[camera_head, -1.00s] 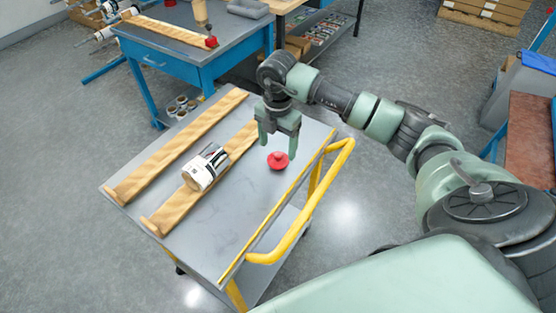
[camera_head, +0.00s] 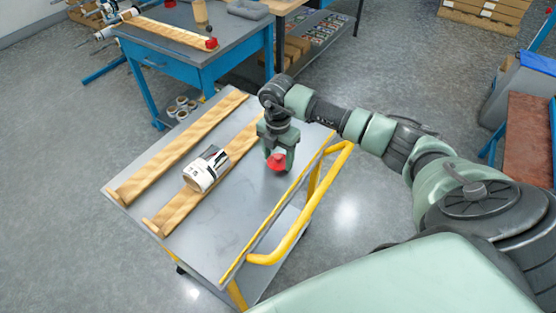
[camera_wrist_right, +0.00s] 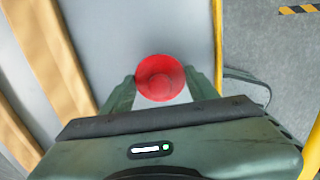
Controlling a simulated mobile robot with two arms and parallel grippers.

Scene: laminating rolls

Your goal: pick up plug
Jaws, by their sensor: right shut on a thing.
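The red plug (camera_head: 276,161) is on or just above the grey top of the cart (camera_head: 240,205), near the yellow handle. It is round and also shows in the right wrist view (camera_wrist_right: 160,77), between the two green fingertips. My right gripper (camera_head: 277,155) is shut on the plug from above; in the wrist view its fingers (camera_wrist_right: 158,88) touch the plug's sides. Whether the plug touches the cart top is hard to tell. My left gripper is not in view.
A white labelled roll (camera_head: 205,170) lies across one of two wooden rails (camera_head: 180,150) on the cart. The yellow handle (camera_head: 300,222) runs along the right side. A blue workbench (camera_head: 200,65) with another red plug (camera_head: 211,44) stands behind. The cart's front part is clear.

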